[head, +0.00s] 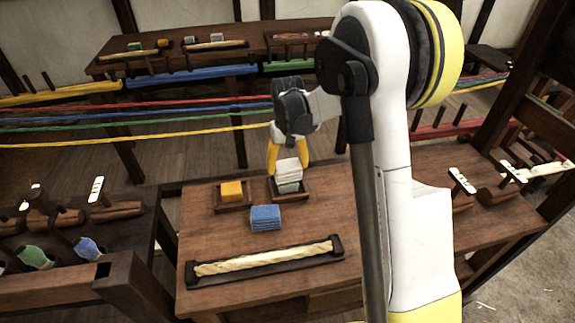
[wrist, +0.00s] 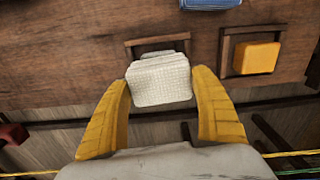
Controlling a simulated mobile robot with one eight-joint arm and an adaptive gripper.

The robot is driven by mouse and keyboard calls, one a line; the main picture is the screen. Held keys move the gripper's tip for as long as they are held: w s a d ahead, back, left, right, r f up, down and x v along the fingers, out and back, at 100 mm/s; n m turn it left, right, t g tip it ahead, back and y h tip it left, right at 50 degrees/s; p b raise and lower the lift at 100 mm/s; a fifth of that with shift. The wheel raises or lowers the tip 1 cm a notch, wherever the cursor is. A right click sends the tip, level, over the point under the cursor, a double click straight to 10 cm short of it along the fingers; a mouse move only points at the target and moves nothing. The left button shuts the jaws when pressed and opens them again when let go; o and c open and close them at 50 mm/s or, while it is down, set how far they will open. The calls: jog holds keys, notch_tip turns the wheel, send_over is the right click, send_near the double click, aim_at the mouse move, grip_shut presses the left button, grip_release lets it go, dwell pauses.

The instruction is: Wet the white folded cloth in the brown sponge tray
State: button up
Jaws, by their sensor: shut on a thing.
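The white folded cloth (head: 288,169) is between the yellow fingers of my gripper (head: 287,160). In the wrist view the cloth (wrist: 160,81) fills the gap between both fingertips (wrist: 162,88), and the gripper is shut on it. Directly below is a small brown tray (head: 304,190) with a pale grey-green block (head: 289,187) in it. In the wrist view the cloth hides most of this tray (wrist: 131,52); whether they touch I cannot tell. A second brown tray (head: 219,208) to the left holds an orange-yellow, sponge-like block (head: 232,190).
A blue folded cloth (head: 265,217) lies in front of the trays. A rope in a dark holder (head: 265,258) lies along the table's front. Coloured ropes (head: 150,121) stretch behind the table. My arm hides the table's middle right.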

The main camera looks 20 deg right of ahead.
jog(key=shift+f+b, duration=0.45)
jog(key=shift+f, duration=0.1)
dwell(1.5)
jog(key=shift+r+p, duration=2.4)
jog(key=shift+r, duration=1.2)
jog(key=shift+f, duration=0.1)
